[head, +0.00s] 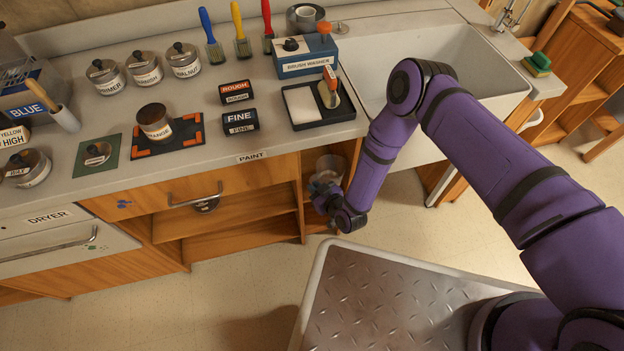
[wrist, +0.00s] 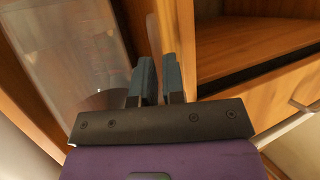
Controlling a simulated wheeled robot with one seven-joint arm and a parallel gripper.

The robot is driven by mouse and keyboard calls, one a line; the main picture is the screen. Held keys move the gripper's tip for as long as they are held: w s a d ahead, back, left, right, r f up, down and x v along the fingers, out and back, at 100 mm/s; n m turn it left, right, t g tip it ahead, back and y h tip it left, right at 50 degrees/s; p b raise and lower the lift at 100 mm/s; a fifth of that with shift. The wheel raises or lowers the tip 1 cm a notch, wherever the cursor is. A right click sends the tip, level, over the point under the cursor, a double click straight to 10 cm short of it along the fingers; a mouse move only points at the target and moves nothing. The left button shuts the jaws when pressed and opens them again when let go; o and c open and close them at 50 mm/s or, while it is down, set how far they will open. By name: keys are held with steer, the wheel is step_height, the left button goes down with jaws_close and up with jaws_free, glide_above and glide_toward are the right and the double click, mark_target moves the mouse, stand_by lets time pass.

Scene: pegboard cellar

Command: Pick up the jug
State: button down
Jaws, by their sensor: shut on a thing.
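The jug (head: 331,166) is clear and see-through. It stands in the open cupboard bay under the counter, right of the drawer. In the wrist view its clear wall (wrist: 80,45) fills the upper left. My gripper (head: 322,190) reaches low into the front of this bay, and partly covers the jug in the head view. In the wrist view the two dark fingers (wrist: 158,82) are close together on a thin upright part beside the jug's wall, which looks like its handle. I cannot tell whether the jug's base rests on a shelf.
Wooden cupboard walls and a shelf (wrist: 245,50) stand close around my gripper. The drawer (head: 185,199) labelled PAINT juts out to the left. The counter (head: 190,145) above carries tins, brushes and a brush washer (head: 305,57). The sink (head: 435,55) is to the right.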

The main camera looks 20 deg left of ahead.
steer(key=s+d, duration=0.5)
steer(key=s, duration=0.4)
steer(key=shift+s+d, duration=0.25)
steer(key=shift+d, duration=0.15)
